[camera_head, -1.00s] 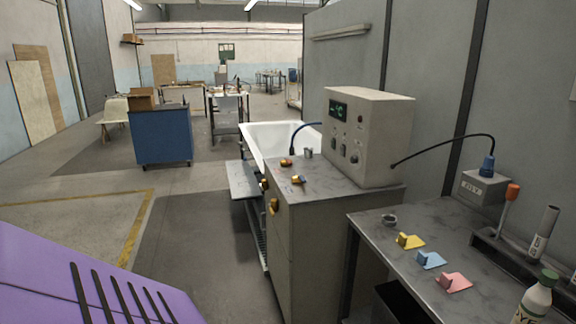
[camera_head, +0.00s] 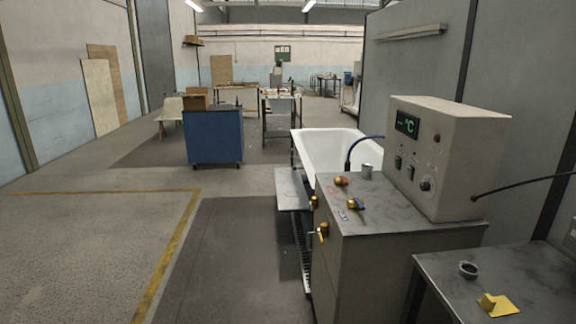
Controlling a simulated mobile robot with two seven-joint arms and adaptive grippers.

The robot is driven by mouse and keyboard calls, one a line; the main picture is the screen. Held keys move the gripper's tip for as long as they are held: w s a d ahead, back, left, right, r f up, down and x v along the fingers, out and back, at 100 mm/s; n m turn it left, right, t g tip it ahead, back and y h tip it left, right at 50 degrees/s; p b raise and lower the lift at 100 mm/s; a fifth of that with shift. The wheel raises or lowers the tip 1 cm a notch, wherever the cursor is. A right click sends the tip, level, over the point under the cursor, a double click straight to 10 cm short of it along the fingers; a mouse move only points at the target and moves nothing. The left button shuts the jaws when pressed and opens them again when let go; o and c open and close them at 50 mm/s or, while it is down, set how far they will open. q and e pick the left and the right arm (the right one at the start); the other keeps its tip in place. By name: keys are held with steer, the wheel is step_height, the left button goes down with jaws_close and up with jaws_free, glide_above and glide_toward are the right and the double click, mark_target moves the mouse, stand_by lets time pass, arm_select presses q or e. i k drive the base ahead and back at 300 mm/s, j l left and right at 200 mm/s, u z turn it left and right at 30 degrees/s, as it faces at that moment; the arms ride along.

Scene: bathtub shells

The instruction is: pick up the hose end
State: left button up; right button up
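I cannot tell whether that end touches the surface. The hose's other end is hidden behind the control box. A black cable (camera_head: 525,184) also leaves the box's right side and runs out of the picture. Neither of my grippers is in view.
The control box (camera_head: 462,165) stands on the cabinet beside the bathtub (camera_head: 328,150). A workbench (camera_head: 540,268) is at lower right. The floor (camera_head: 90,260) at left is clear; a blue cart (camera_head: 213,137) stands beyond.

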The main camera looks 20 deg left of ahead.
mark_target(347, 164)
steer(key=i+l+u, duration=0.15)
steer(key=i, duration=0.4)
steer(key=i+l+u, duration=0.2)
steer(key=i, duration=0.3)
steer(key=i+j, duration=0.05)
steer(key=j, duration=0.05)
